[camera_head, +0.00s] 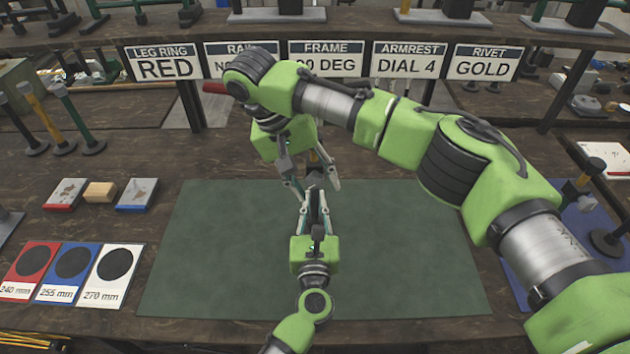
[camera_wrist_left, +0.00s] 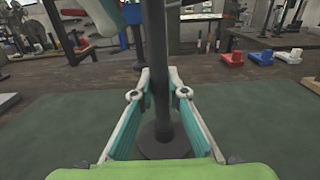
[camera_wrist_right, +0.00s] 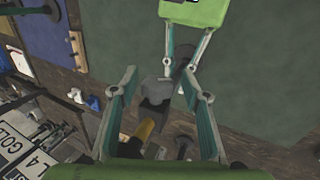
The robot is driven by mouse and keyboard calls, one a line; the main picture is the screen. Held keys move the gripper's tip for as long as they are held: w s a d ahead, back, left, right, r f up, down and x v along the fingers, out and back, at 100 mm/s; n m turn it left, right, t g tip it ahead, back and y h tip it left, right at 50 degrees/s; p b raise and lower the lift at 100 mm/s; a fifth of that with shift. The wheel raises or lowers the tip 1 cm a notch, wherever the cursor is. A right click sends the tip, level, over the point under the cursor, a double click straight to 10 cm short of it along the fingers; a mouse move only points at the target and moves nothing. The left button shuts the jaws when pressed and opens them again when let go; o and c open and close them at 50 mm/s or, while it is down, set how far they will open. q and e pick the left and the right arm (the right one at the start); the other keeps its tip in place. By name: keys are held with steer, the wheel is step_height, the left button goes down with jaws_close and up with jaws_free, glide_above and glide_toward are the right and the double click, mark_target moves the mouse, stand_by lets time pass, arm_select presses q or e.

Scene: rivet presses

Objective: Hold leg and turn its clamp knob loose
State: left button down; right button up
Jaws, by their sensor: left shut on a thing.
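The leg (camera_wrist_left: 158,75) is a dark upright pole on a round base (camera_wrist_left: 162,142) that stands on the green mat. My left gripper (camera_head: 314,192) is shut on the pole from the front; in the left wrist view its fingers (camera_wrist_left: 160,94) sit on both sides of it. My right gripper (camera_head: 313,186) points down from above, fingers spread. In the right wrist view its open fingers (camera_wrist_right: 162,92) have the grey clamp knob (camera_wrist_right: 155,90) and a yellow part of the leg (camera_wrist_right: 145,129) between them. Contact with the knob cannot be told. In the head view my right arm and gripper partly hide the leg.
The green mat (camera_head: 220,250) is otherwise clear. Three legs (camera_head: 75,125) stand at the left, near small blocks (camera_head: 100,192). Coloured size cards (camera_head: 73,265) lie front left. Signs (camera_head: 327,60) hang behind. A blue mat (camera_head: 520,270) with dark parts is at the right.

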steer(key=v, duration=1.2)
steer(key=shift+w, duration=0.1)
stand_by(0.4)
